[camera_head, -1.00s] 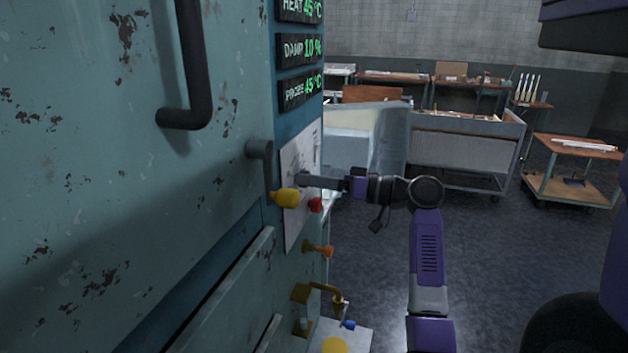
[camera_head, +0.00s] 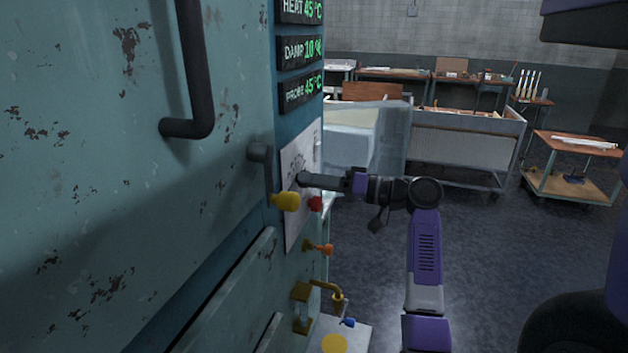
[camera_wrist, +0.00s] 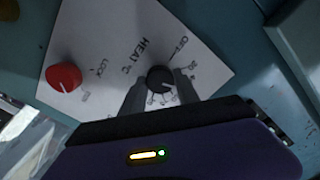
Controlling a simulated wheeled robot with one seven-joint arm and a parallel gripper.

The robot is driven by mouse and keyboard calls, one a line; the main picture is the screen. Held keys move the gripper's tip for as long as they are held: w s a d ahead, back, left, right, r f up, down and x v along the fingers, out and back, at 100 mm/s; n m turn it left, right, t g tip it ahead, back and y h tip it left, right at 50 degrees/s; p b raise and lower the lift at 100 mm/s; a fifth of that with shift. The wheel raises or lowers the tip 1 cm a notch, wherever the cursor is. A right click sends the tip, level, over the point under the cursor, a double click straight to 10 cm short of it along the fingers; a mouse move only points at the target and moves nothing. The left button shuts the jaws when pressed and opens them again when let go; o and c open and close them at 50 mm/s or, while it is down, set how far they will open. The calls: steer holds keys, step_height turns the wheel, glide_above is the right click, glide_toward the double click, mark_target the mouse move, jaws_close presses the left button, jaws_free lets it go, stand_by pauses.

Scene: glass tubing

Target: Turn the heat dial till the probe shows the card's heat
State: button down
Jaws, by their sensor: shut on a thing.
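My gripper (camera_wrist: 161,95) is shut on the black heat dial (camera_wrist: 160,77), a small round knob with a pale pointer line on a white printed panel (camera_wrist: 110,45) marked HEAT °C. In the head view my gripper (camera_head: 303,181) reaches the panel from the right, and the dial is mostly hidden by the fingers. The heat display (camera_head: 300,10) reads 45 °C. The probe display (camera_head: 301,92) also reads 45 °C. The damp display (camera_head: 301,50) between them reads 10 %. No card giving a heat can be made out.
A red knob (camera_wrist: 64,78) marked LOCK sits beside the dial. The floor to the right is open before a grey cart (camera_head: 460,150).

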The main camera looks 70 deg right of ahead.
steer(key=c, duration=0.9)
jaws_free()
steer(key=shift+s, duration=0.1)
steer(key=s+b, duration=0.2)
steer(key=s, duration=0.5)
steer(key=shift+s+d, duration=0.3)
steer(key=shift+d, duration=0.05)
